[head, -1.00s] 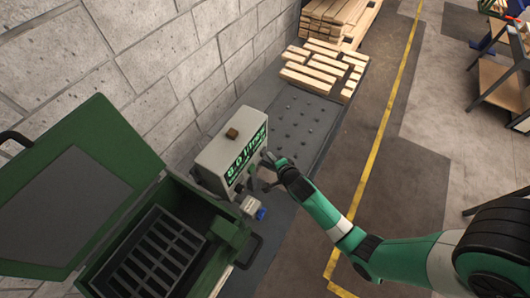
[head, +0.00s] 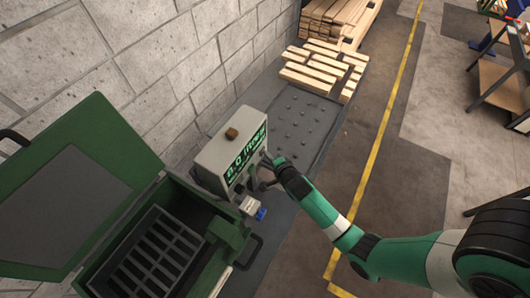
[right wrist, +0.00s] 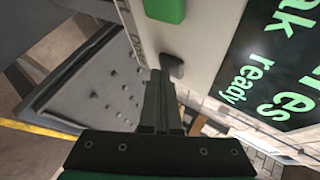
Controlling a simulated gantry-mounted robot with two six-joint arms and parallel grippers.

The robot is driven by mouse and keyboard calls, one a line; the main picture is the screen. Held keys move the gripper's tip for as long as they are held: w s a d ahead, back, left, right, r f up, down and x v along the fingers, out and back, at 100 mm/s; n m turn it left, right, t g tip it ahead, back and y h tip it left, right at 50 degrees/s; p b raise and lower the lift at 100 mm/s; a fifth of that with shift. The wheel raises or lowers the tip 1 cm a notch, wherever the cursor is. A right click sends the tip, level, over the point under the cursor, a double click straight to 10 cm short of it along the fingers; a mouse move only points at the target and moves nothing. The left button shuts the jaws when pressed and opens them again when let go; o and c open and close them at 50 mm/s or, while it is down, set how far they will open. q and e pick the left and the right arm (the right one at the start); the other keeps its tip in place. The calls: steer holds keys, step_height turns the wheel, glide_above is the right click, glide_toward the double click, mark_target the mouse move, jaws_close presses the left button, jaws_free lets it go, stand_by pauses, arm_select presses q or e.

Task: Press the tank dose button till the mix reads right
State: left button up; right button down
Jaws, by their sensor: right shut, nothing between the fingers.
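The grey control box (head: 215,165) stands by the wall with a dark screen (head: 246,153) of green lettering, too small to read surely in the head view. In the right wrist view the screen (right wrist: 285,60) shows cut-off words, among them "ready". A green block (right wrist: 165,9) and a small dark grey knob or button (right wrist: 172,66) stick out of the panel; I cannot tell which is the dose button. My right gripper (head: 267,159) is shut and empty, its tips (right wrist: 161,76) close to the dark one; contact is unclear. My left gripper is not in view.
A green tank (head: 225,230) with a dark grate (head: 158,255) and raised lid (head: 75,190) stands at left. A small blue part (head: 261,214) sits below the box.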

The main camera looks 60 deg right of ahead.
steer(key=shift+s+p, duration=0.35)
steer(key=shift+s, duration=0.55)
steer(key=shift+s+p, duration=1.05)
steer(key=shift+s, duration=1.45)
